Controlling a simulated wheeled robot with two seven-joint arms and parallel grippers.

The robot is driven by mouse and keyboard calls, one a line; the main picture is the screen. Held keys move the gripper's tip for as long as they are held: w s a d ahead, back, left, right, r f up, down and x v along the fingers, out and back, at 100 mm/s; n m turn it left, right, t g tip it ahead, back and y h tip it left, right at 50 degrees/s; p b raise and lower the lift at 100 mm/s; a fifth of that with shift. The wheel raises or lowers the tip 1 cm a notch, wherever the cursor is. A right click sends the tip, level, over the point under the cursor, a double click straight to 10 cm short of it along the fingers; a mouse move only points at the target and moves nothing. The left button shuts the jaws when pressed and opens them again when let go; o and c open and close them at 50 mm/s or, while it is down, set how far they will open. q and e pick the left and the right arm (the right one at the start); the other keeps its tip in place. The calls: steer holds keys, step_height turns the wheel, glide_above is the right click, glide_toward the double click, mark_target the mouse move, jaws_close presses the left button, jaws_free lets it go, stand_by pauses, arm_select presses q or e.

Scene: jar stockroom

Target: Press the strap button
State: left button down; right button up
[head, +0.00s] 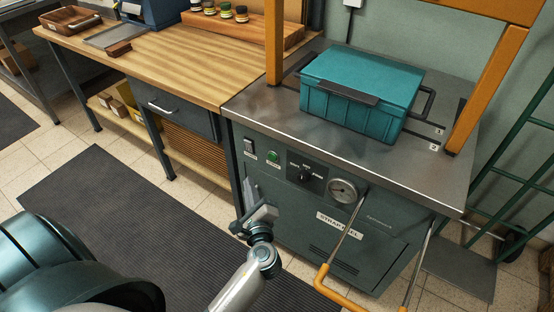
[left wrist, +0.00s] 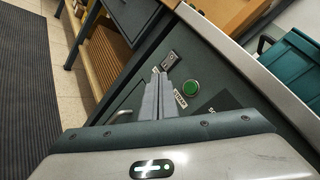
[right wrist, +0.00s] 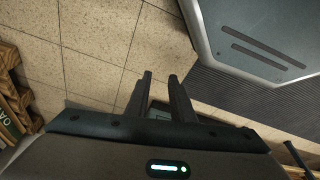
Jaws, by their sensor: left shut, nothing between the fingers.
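The green round button (head: 273,156) is on the upper left of the grey strapping machine's front panel (head: 370,245), with a small label under it. It also shows in the left wrist view (left wrist: 190,88), just right of the fingertips. My left gripper (head: 250,186) is shut and empty in front of the panel, below and left of the button in the head view. I cannot tell whether its tips touch the panel. My right gripper shows only in the right wrist view (right wrist: 160,77); its fingers are apart with nothing between them, above the floor.
A rocker switch (head: 249,146) is left of the button; a dial (head: 305,175) and gauge (head: 343,190) are right. A teal crate (head: 362,90) sits on the machine under an orange arch (head: 490,85). A wooden workbench (head: 180,65) adjoins at left. An orange-gripped handle (head: 335,290) projects in front.

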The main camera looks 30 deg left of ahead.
mark_target(272, 157)
arm_select(q)
steer(key=shift+w, duration=0.15)
